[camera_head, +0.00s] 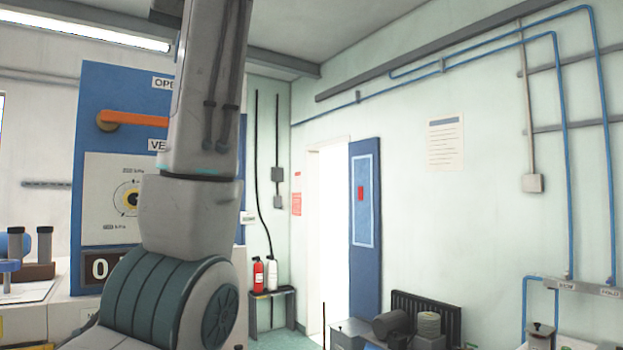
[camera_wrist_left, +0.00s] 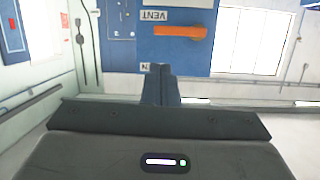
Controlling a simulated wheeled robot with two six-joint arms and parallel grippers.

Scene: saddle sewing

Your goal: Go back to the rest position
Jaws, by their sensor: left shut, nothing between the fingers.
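In the left wrist view my left gripper (camera_wrist_left: 160,70) is shut and empty, its fingertips together in front of a blue panel. That view is upside down, as the VENT label reads inverted. In the head view one of my arms rises through the left-centre, covering part of the blue panel (camera_head: 100,85); its gripper is out of the frame. My right gripper shows in neither view.
The panel carries an orange lever (camera_head: 150,118), lying roughly horizontal, and a dial (camera_head: 128,198). Dark cylinders (camera_head: 44,245) stand at the left.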

